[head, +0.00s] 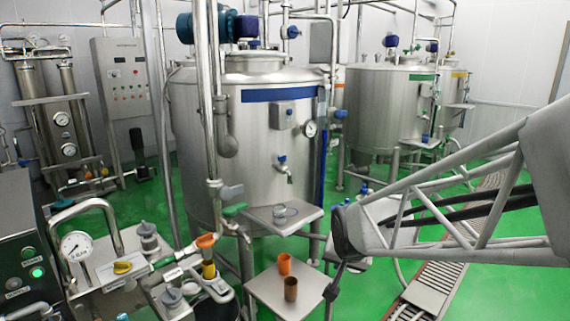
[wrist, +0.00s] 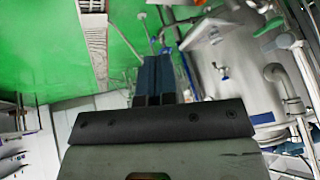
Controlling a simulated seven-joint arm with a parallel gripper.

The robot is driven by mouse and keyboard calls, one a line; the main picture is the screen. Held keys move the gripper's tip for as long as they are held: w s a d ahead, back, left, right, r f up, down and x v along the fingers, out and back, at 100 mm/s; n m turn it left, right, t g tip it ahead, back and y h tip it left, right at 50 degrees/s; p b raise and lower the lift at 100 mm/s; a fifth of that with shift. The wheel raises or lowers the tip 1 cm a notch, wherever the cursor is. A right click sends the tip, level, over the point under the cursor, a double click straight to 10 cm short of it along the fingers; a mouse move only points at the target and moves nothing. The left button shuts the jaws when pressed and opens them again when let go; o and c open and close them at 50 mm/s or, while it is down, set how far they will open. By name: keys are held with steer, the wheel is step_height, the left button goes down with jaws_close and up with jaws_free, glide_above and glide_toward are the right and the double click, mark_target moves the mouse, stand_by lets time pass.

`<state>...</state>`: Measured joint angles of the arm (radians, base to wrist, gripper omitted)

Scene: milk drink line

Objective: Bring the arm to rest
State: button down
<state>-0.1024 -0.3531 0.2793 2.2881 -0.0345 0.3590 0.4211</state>
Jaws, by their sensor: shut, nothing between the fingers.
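My arm reaches in from the right in the head view as a pale lattice link with a dark joint at its end. My gripper (head: 330,294) hangs below that joint, small and dark, just right of a small metal shelf (head: 262,289). In the wrist view, the two dark blue fingers of my gripper (wrist: 154,62) lie side by side, shut, with nothing seen between them. The fingers point over green floor and blurred equipment.
An orange cup (head: 285,264) and a brown cup (head: 291,289) stand on the small shelf. A clear container (head: 280,212) stands on a higher shelf (head: 305,216) by the large steel tank (head: 250,140). Pipes and valves crowd the left front; a floor grate (head: 430,290) runs at right.

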steer(key=s+d+r+n+g, duration=0.1)
steer(key=s+d+r+g, duration=0.1)
steer(key=s, duration=0.9)
steer(key=s+d+r+n+g, duration=0.2)
steer(key=s+d, duration=0.1)
steer(key=s, duration=0.9)
steer(key=shift+s+d+h, duration=0.15)
steer(key=shift+d+h, duration=0.15)
steer(key=shift+h, duration=0.1)
